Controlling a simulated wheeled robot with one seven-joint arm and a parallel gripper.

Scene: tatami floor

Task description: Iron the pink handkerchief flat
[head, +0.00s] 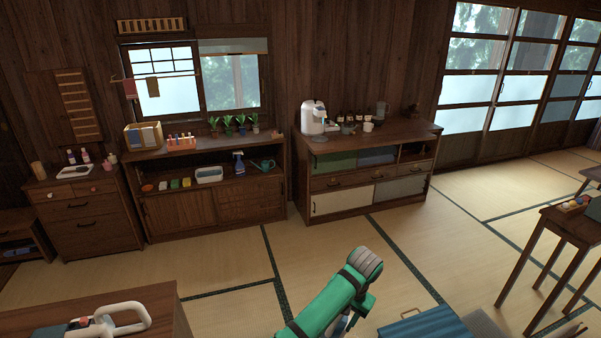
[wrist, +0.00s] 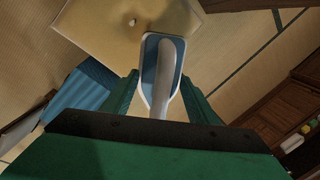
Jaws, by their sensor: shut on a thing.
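My gripper (wrist: 160,92) shows in the wrist view, its two green fingers on either side of an iron's pale handle. It is shut on the iron (wrist: 150,58), which has a blue top and a white rim. The iron's pointed end faces the bottom of that picture. A tan floor cushion (wrist: 105,28) lies beyond the iron; I cannot tell the gap between them. In the head view only my green arm shows at bottom centre. I cannot make out a pink handkerchief in either view.
A blue ridged object (head: 430,324) lies on the tatami right of my arm. A wooden table (head: 165,305) stands at bottom left, a dark side table (head: 565,222) at right. Cabinets (head: 370,180) line the back wall. The tatami between is clear.

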